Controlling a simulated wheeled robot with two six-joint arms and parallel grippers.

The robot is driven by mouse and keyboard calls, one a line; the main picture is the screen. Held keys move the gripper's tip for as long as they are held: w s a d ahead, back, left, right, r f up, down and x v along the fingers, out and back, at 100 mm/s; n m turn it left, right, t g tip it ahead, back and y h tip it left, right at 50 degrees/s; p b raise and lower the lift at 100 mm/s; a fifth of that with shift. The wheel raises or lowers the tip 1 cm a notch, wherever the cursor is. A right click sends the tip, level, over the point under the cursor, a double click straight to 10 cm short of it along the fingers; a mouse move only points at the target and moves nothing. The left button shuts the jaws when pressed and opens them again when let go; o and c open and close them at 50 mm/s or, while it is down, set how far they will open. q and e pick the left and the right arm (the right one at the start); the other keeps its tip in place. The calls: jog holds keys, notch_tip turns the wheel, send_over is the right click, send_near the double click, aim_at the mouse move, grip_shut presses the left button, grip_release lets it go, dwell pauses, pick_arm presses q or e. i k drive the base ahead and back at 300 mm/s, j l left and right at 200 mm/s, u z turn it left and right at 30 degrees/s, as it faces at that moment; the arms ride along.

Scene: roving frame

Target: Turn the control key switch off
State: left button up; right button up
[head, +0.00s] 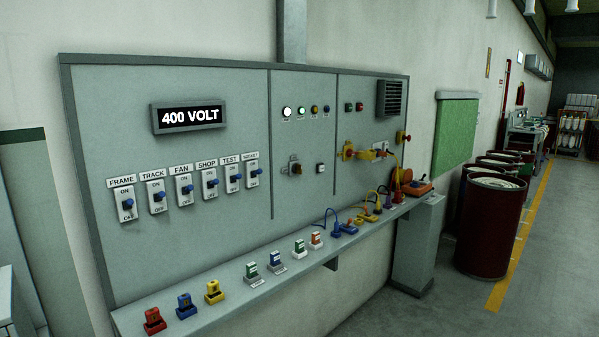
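A large grey control panel (225,90) hangs on the wall, seen at an angle. In its middle section, under a row of small lamps, are a small metal fitting with a brownish part (296,168) and a small dark switch on a pale plate (320,168). Either may be the control key switch; they are too small to tell which, and I cannot read their positions. A display (190,116) reads 400 VOLT. Neither of my grippers is in view.
Blue-levered switches (184,190) line the panel's left section. A narrow shelf (290,275) below holds several coloured plugs or blocks. Yellow and red connectors (365,153) sit at the right. Dark red drums (487,230) stand beyond; the floor (560,270) at right is clear.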

aim_at(297, 167)
jog(key=i+l+u, duration=0.15)
jog(key=i+l, duration=0.55)
jog(key=l, duration=0.15)
